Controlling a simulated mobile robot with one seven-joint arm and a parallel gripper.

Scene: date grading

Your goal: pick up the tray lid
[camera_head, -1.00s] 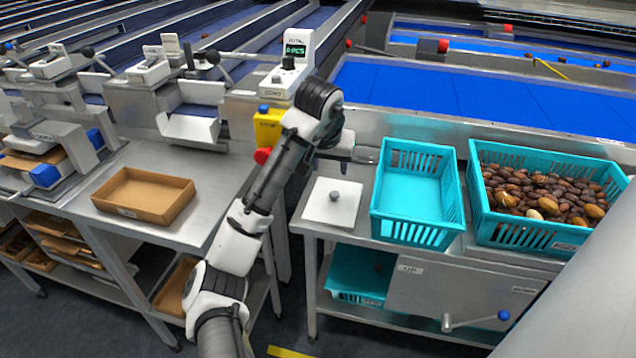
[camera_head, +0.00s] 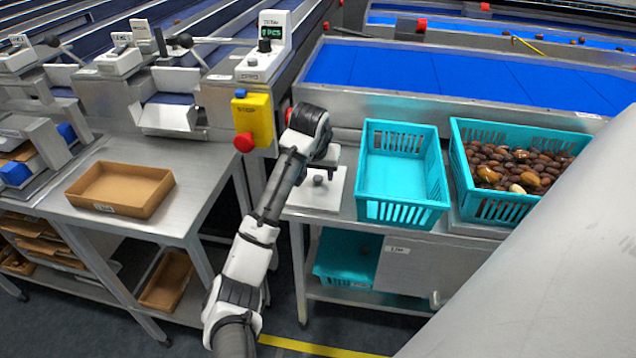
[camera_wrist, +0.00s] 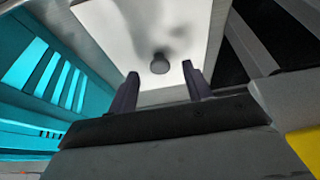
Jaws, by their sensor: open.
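The tray lid (camera_head: 329,196) is a flat white square with a small round grey knob (camera_head: 318,180) in its middle. It lies on the steel table left of the empty turquoise crate. In the wrist view the lid (camera_wrist: 125,45) fills the upper middle, and its knob (camera_wrist: 160,64) shows beyond and between the fingertips. My gripper (camera_wrist: 158,82) is open and empty, its two dark fingers apart. In the head view my gripper (camera_head: 318,168) is just above the lid and partly hides it. I cannot tell the exact height of the fingertips above the knob.
An empty turquoise crate (camera_head: 440,172) stands right of the lid, and another crate (camera_head: 457,150) holds brown dates. A yellow box with a red button (camera_head: 252,115) is behind my arm. A cardboard tray (camera_head: 150,205) sits on the left table. Bare steel (camera_head: 190,195) lies beside it.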

